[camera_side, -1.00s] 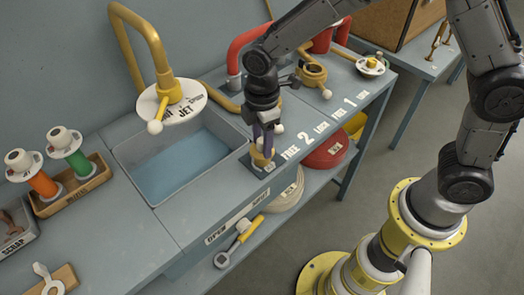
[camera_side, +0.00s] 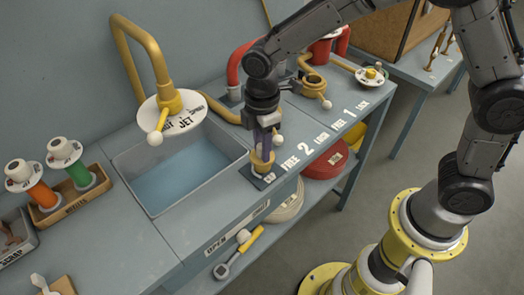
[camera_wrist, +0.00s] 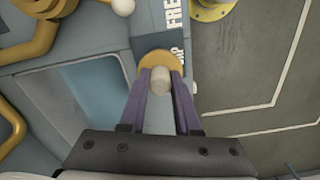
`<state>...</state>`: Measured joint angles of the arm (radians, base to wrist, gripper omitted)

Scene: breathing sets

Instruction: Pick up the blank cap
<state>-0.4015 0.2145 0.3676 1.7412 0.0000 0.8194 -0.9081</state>
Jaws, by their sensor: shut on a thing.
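The blank cap is a yellow disc with a pale rounded knob, seen in the wrist view (camera_wrist: 160,57) and the side view (camera_side: 262,167). My gripper (camera_side: 264,143) is shut on its knob from above, with two purple fingers (camera_wrist: 160,95) on either side of it. The cap is over the dark pad labelled CAP (camera_side: 256,182) at the bench's front edge. I cannot tell whether it still touches the pad.
The sink (camera_side: 180,180) with blue water is left of the cap, under a yellow swing arm with a white JET disc (camera_side: 165,112). Valve 2 fittings (camera_side: 313,84) stand behind right. Orange and green plugs (camera_side: 78,172) sit in a wooden tray at left.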

